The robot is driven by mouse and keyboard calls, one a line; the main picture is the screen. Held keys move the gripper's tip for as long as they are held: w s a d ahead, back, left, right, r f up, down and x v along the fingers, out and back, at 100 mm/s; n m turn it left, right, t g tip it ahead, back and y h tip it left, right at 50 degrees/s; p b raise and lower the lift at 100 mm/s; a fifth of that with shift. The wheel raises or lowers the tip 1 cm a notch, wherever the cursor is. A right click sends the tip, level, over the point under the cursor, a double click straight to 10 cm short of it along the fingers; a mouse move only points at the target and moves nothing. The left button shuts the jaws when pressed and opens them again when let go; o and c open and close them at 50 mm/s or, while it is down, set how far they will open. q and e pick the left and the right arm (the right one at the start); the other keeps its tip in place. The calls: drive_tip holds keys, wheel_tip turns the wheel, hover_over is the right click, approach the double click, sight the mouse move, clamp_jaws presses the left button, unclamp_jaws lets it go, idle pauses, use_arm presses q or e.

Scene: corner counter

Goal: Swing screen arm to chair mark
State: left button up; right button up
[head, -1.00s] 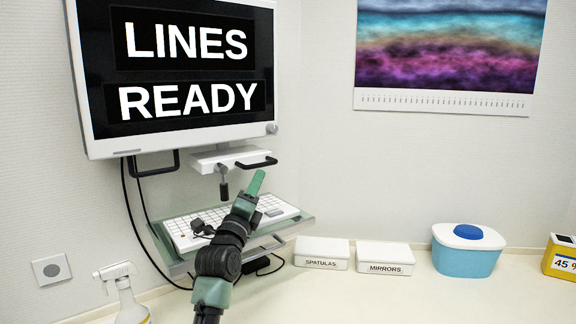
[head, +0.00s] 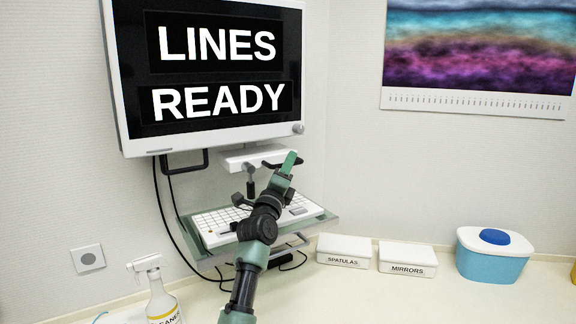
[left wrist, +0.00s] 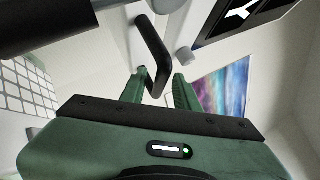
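The screen (head: 215,138) reads "LINES READY" and hangs on its arm above a keyboard shelf. A white bracket (head: 250,153) below it carries a black handle (head: 268,165) on its right side; another black handle (head: 186,165) hangs lower left of the screen. My left gripper (head: 290,158) is at the right handle, its green finger overlapping it in the head view. In the left wrist view the gripper (left wrist: 160,92) has its two green fingers apart, with the black handle (left wrist: 152,45) reaching down between their tips. Contact cannot be told. No chair mark shows. My right gripper is not in view.
Boxes labelled SPATULAS (head: 344,250) and MIRRORS (head: 407,258), a blue tub (head: 490,265) and a spray bottle (head: 160,300) stand on the counter. Black cables (head: 165,215) hang beneath the screen.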

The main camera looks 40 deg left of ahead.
use_arm(q)
clamp_jaws()
drive_tip(key=shift+f, duration=0.1)
idle(1.1)
